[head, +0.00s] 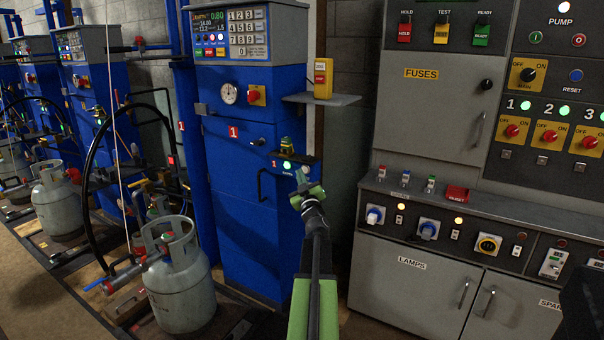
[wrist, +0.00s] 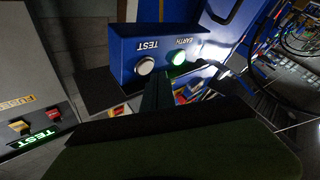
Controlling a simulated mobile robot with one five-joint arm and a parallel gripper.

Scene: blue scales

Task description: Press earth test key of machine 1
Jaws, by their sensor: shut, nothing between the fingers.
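Machine 1 (head: 240,190) is a tall blue cabinet with red "1" tags. A blue box on its front shows upside down in the wrist view (wrist: 125,50). It carries a white round key (wrist: 145,66) by the word TEST and a lit green round lamp (wrist: 178,57) by the word EARTH. The lamp also shows in the head view (head: 287,166). My gripper (head: 303,180) is shut and empty, just in front of the box. In the wrist view its tips (wrist: 157,84) are close to the white key, slightly toward the lamp side. I cannot tell whether they touch it.
A grey shelf (head: 320,99) with a yellow-red switch box (head: 323,78) juts out above my gripper. A grey control cabinet (head: 430,115) stands close on the right. Gas cylinders (head: 178,280) and a black hose (head: 92,180) are on the left.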

